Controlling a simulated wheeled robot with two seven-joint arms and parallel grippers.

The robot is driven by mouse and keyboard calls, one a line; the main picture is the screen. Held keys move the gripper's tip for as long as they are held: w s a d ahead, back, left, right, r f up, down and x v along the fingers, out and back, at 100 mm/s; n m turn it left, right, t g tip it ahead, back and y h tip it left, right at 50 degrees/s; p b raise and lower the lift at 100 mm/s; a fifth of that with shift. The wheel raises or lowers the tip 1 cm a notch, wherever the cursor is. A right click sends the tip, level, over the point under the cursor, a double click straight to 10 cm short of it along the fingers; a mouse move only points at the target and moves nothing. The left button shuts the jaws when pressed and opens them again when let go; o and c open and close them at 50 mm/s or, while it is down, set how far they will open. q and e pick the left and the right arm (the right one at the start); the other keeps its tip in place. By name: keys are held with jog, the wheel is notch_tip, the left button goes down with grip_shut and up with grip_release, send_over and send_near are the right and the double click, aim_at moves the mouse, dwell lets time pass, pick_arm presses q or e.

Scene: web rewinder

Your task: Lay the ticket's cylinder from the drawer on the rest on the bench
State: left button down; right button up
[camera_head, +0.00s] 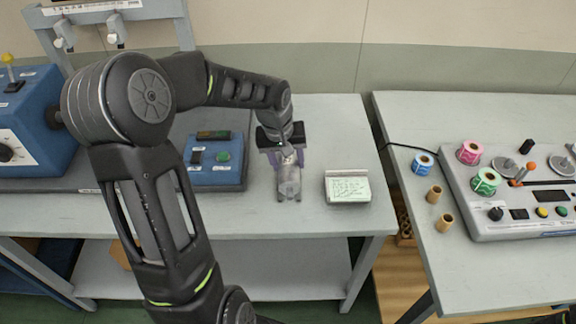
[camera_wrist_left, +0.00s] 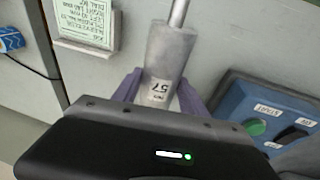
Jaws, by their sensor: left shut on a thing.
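A grey cylinder (camera_head: 289,182) with a thin metal shaft is held in my left gripper (camera_head: 286,156) over the bench (camera_head: 250,214). In the left wrist view the cylinder (camera_wrist_left: 165,60) carries a white label with a number that looks like 57, turned upside down. The purple fingers of my left gripper (camera_wrist_left: 160,95) are shut on it from both sides. Small grey feet show under the cylinder in the head view; I cannot tell whether it touches the rest. The ticket (camera_head: 347,187) stands just right of the cylinder. The drawer cannot be made out.
A blue control box (camera_head: 215,165) with a green button stands left of the gripper. A blue machine (camera_head: 38,125) is at the far left. The right table (camera_head: 440,275) holds label rolls, small brown cores and a grey console (camera_head: 520,205). A gap separates the tables.

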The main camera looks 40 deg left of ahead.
pick_arm(q)
jog(key=b+x, duration=0.2)
jog(key=shift+w+a+f, duration=0.1)
jog(key=shift+a+f, duration=0.15)
jog(key=shift+f, duration=0.1)
jog(key=shift+s+b+x, duration=0.25)
jog(key=shift+b+x, duration=0.8)
jog(key=shift+x, duration=0.05)
jog(key=c, duration=0.6)
grip_release()
jog(key=shift+o, duration=0.2)
jog(key=shift+s+f, duration=0.1)
jog(key=v, duration=0.8)
jog(key=shift+f, duration=0.1)
